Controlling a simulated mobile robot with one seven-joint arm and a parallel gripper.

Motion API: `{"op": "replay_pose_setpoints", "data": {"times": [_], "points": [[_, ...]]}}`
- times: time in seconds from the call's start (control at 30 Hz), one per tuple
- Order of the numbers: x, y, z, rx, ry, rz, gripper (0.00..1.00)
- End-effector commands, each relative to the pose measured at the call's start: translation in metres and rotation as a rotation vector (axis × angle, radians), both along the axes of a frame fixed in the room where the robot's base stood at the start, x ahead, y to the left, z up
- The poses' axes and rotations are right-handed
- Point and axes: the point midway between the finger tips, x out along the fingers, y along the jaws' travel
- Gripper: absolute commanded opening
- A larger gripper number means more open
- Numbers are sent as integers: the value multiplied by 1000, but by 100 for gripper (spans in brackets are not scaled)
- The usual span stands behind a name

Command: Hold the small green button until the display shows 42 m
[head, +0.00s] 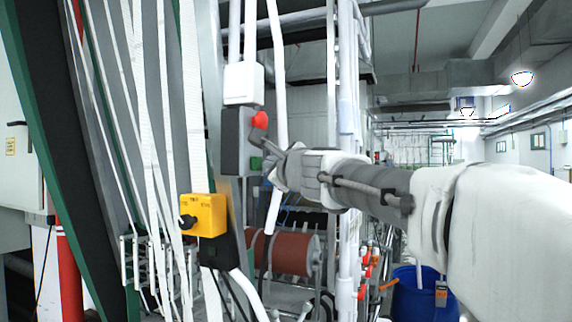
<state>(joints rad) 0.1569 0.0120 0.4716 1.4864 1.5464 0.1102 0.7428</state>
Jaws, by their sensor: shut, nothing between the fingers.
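A dark grey control box (231,141) is fixed to the upright machine frame. It carries a red button (261,120) at its top and a small green button (256,163) lower down. My gripper (268,164) reaches in from the right and is shut and empty. Its tip is right beside the green button in the picture; I cannot tell whether it touches it. The gripper hides part of the box's front around the buttons. I cannot make out any display showing metres.
A yellow switch box (204,216) with a black knob sits lower on the frame. White webbing strips (150,130) run down at the left. A white box (243,83) is above the control box. A red-brown roller (285,253) and a blue barrel (412,293) stand below.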

Motion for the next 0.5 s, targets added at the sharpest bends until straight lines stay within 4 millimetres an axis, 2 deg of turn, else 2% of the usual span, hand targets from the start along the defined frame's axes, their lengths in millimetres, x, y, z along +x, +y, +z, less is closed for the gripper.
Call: {"op": "replay_pose_setpoints", "data": {"times": [0.5], "points": [[2, 6, 0, 0, 1, 1, 0]]}}
